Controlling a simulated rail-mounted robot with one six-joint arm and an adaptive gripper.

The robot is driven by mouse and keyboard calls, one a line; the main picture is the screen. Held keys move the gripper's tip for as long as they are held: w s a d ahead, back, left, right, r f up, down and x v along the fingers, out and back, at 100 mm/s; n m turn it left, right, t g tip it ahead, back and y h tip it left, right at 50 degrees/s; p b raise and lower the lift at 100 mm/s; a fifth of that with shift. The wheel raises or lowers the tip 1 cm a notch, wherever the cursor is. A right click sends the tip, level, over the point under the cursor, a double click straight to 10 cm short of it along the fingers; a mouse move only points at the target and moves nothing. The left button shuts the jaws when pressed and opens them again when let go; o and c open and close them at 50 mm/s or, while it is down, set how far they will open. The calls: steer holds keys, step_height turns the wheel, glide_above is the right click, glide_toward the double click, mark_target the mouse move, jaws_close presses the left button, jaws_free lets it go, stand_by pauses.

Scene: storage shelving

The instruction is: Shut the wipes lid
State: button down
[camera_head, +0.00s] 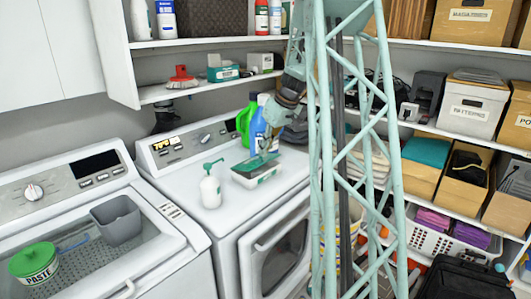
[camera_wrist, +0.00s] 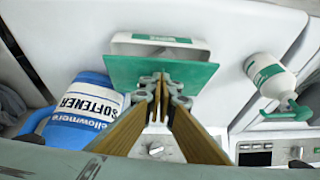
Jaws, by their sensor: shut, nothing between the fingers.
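The wipes box (camera_head: 257,178) is white with a green label and stands on top of the right-hand white machine. How far the lid stands open is hard to tell. My gripper (camera_head: 270,146) is at the lid's back side. In the wrist view its fingertips (camera_wrist: 162,82) are together over the lid, holding nothing; contact is unclear.
A blue softener bottle (camera_head: 258,126) and a green jug (camera_head: 245,120) stand behind the box. A white pump bottle (camera_head: 210,190) with a green top stands left of it. A shelf (camera_head: 205,88) with a red brush (camera_head: 182,77) runs above. The machine top in front is clear.

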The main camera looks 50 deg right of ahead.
steer(key=shift+s+f+b, duration=0.5)
steer(key=shift+f+b, duration=0.3)
steer(key=shift+b, duration=0.15)
steer(key=shift+s+f+b, duration=0.5)
steer(key=shift+f+b, duration=0.25)
steer(key=shift+b, duration=0.2)
steer(key=shift+r, duration=0.1)
steer(key=shift+d+r+p, duration=0.1)
steer(key=shift+r+p, duration=0.3)
steer(key=shift+r, duration=0.5)
step_height(320, 180, up, 3)
steer(key=p, duration=0.3)
glide_toward(266, 161)
steer(key=shift+s+d+r, duration=0.2)
steer(key=shift+s+r, duration=0.55)
steer(key=shift+r, duration=0.15)
steer(key=shift+s+d+r, duration=0.25)
steer(key=shift+s+r, duration=0.5)
steer(key=shift+r, duration=0.2)
